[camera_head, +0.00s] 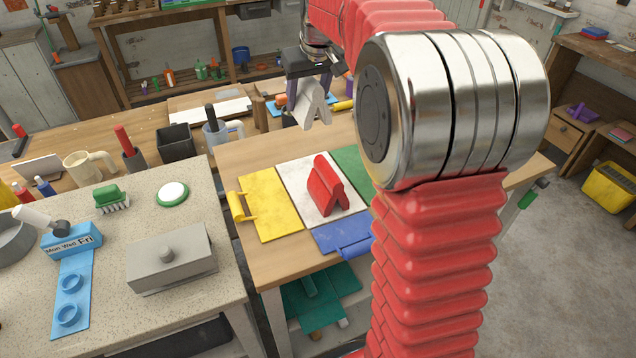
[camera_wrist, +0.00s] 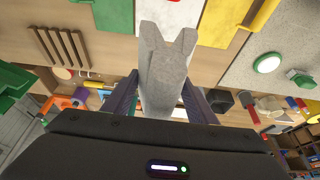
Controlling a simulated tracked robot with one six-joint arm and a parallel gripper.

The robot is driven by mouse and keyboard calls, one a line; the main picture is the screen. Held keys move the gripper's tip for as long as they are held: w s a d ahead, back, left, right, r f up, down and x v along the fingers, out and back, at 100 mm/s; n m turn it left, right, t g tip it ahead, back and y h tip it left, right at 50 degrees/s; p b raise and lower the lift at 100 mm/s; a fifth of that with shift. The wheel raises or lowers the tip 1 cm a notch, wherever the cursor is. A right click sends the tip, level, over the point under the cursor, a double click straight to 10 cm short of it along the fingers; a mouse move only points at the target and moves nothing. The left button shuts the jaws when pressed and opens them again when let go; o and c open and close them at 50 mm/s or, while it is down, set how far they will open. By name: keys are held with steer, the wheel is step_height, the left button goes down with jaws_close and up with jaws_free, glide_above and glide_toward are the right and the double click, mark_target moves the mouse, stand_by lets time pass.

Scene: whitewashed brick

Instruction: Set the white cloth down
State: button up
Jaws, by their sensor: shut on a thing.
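My gripper (camera_head: 312,72) is shut on the white cloth (camera_head: 315,104), which hangs folded in two flaps below the fingers. It is held in the air beyond the back edge of the mats in the head view. In the wrist view the cloth (camera_wrist: 162,78) is between the fingers of my gripper (camera_wrist: 160,92), apart from the table. A red folded cloth (camera_head: 325,188) stands like a tent on the white mat (camera_head: 297,172). A yellow cloth (camera_head: 238,207) lies over the yellow mat's (camera_head: 272,200) left edge. A blue cloth (camera_head: 354,247) lies on the blue mat (camera_head: 330,237).
The green mat (camera_head: 352,160) looks bare where visible; my arm hides part of it. A speckled counter at left holds a grey lidded box (camera_head: 172,262), a green brush (camera_head: 110,198) and a blue pill box (camera_head: 72,241). Cups and a black bin (camera_head: 176,143) stand behind.

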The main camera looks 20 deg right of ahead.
step_height(320, 180, down, 14)
steer(key=shift+a+r, duration=0.15)
steer(key=shift+r, duration=0.1)
stand_by(0.3)
steer(key=shift+f, duration=2.25)
steer(key=o, duration=0.9)
steer(key=shift+o, duration=1.2)
steer(key=v, duration=1.2)
